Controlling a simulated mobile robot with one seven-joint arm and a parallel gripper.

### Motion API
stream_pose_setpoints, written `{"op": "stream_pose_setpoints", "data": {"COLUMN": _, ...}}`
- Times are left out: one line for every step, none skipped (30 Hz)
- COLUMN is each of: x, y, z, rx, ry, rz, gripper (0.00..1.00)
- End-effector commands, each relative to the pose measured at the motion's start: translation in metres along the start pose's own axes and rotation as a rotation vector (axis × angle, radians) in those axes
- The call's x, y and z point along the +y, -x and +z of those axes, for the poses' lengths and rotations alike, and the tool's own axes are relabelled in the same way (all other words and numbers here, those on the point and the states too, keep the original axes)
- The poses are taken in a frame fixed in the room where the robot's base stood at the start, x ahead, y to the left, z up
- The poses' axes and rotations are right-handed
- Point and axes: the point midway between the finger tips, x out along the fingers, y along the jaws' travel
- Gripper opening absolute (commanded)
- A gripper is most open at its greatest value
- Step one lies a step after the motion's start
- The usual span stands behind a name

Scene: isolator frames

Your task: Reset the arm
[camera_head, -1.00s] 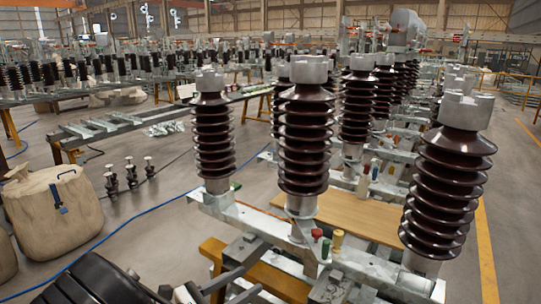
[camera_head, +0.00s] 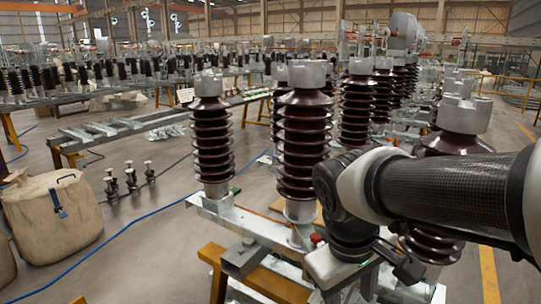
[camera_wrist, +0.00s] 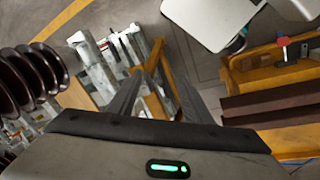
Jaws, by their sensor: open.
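My arm (camera_head: 440,195) comes in from the right in the head view. Its dark wrist is in front of the insulator row and hides part of the front right insulator (camera_head: 462,130). My gripper (camera_wrist: 152,68) shows in the wrist view with its two grey fingers apart and nothing between them. In the head view its fingers point down over the pale metal frame and are hard to make out. The front middle insulator (camera_head: 304,135) and the front left insulator (camera_head: 211,140) stand upright on the frame beam (camera_head: 260,232), left of my wrist.
A yellow trestle (camera_head: 265,285) supports the frame. A tan bag (camera_head: 55,215) and small dark posts (camera_head: 131,177) stand on the floor at left. The wrist view shows insulator discs (camera_wrist: 30,75) at left and a yellow-orange bench (camera_wrist: 275,70) at right.

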Motion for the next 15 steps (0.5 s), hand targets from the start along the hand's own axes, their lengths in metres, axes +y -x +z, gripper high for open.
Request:
{"op": "stream_pose_setpoints", "data": {"x": 0.002, "y": 0.009, "z": 0.008, "rx": 0.056, "ry": -0.079, "rz": -0.017, "gripper": 0.45}}
{"op": "stream_pose_setpoints", "data": {"x": 0.001, "y": 0.013, "z": 0.011, "rx": 0.084, "ry": -0.120, "rz": -0.027, "gripper": 0.45}}
{"op": "stream_pose_setpoints", "data": {"x": 0.001, "y": 0.018, "z": 0.015, "rx": 0.117, "ry": -0.168, "rz": -0.040, "gripper": 0.45}}
{"op": "stream_pose_setpoints", "data": {"x": 0.001, "y": 0.021, "z": 0.017, "rx": 0.141, "ry": -0.202, "rz": -0.048, "gripper": 0.45}}
{"op": "stream_pose_setpoints", "data": {"x": 0.000, "y": 0.024, "z": 0.019, "rx": 0.165, "ry": -0.234, "rz": -0.054, "gripper": 0.45}}
{"op": "stream_pose_setpoints", "data": {"x": 0.000, "y": 0.028, "z": 0.022, "rx": 0.195, "ry": -0.275, "rz": -0.062, "gripper": 0.45}}
{"op": "stream_pose_setpoints", "data": {"x": 0.000, "y": 0.031, "z": 0.024, "rx": 0.216, "ry": -0.305, "rz": -0.067, "gripper": 0.45}}
{"op": "stream_pose_setpoints", "data": {"x": 0.000, "y": 0.034, "z": 0.026, "rx": 0.237, "ry": -0.333, "rz": -0.072, "gripper": 0.45}}
{"op": "stream_pose_setpoints", "data": {"x": -0.001, "y": 0.037, "z": 0.028, "rx": 0.266, "ry": -0.371, "rz": -0.078, "gripper": 0.45}}
{"op": "stream_pose_setpoints", "data": {"x": -0.001, "y": 0.040, "z": 0.030, "rx": 0.286, "ry": -0.397, "rz": -0.081, "gripper": 0.45}}
{"op": "stream_pose_setpoints", "data": {"x": -0.001, "y": 0.042, "z": 0.032, "rx": 0.305, "ry": -0.423, "rz": -0.086, "gripper": 0.45}}
{"op": "stream_pose_setpoints", "data": {"x": -0.001, "y": 0.046, "z": 0.033, "rx": 0.333, "ry": -0.456, "rz": -0.088, "gripper": 0.45}}
{"op": "stream_pose_setpoints", "data": {"x": -0.001, "y": 0.048, "z": 0.035, "rx": 0.353, "ry": -0.482, "rz": -0.092, "gripper": 0.45}}
{"op": "stream_pose_setpoints", "data": {"x": -0.001, "y": 0.052, "z": 0.036, "rx": 0.368, "ry": -0.504, "rz": -0.094, "gripper": 0.45}}
{"op": "stream_pose_setpoints", "data": {"x": 0.003, "y": 0.071, "z": 0.033, "rx": 0.358, "ry": -0.492, "rz": -0.096, "gripper": 0.45}}
